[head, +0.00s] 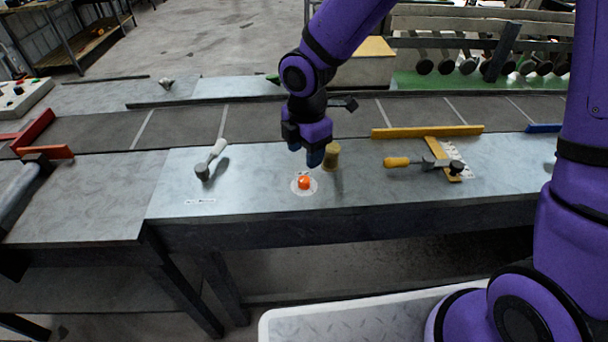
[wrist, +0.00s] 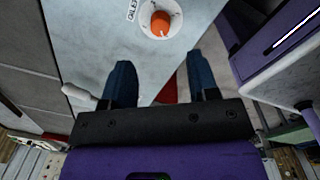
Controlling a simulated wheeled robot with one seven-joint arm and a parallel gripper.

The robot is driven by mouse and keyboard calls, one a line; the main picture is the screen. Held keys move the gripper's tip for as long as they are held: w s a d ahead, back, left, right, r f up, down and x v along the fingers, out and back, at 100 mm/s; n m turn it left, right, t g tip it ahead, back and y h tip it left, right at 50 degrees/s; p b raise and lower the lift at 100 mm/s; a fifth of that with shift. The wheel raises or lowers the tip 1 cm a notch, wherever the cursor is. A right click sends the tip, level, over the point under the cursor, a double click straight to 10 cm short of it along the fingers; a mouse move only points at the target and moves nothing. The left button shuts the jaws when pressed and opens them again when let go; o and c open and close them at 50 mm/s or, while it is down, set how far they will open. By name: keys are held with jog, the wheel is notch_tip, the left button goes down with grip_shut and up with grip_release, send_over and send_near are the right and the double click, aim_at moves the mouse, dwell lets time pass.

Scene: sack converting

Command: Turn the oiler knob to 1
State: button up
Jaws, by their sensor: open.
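The oiler knob (head: 304,182) is a small orange knob on a round white dial plate, set in the grey metal table top near its front edge. In the wrist view the orange knob (wrist: 160,23) is at the top, with a label reading "OILER" beside its dial. The dial's numbers are too small to read. My gripper (head: 307,157) is above the table, just behind the knob in the head view, and apart from it. In the wrist view my gripper (wrist: 161,80) has its two blue fingers spread with nothing held between them.
A tan cylinder (head: 331,156) stands close to the right of my gripper. A lever with a white handle (head: 218,147) is to the left. A yellow-handled lever (head: 397,162) and a yellow bar (head: 428,131) are to the right. The table around the knob's front is clear.

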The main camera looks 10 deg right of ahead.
aim_at(304, 179)
notch_tip(304, 179, down, 9)
jog(key=shift+w+r, duration=0.1)
jog(key=shift+r, duration=0.1)
dwell(0.3)
jog(key=c, duration=0.9)
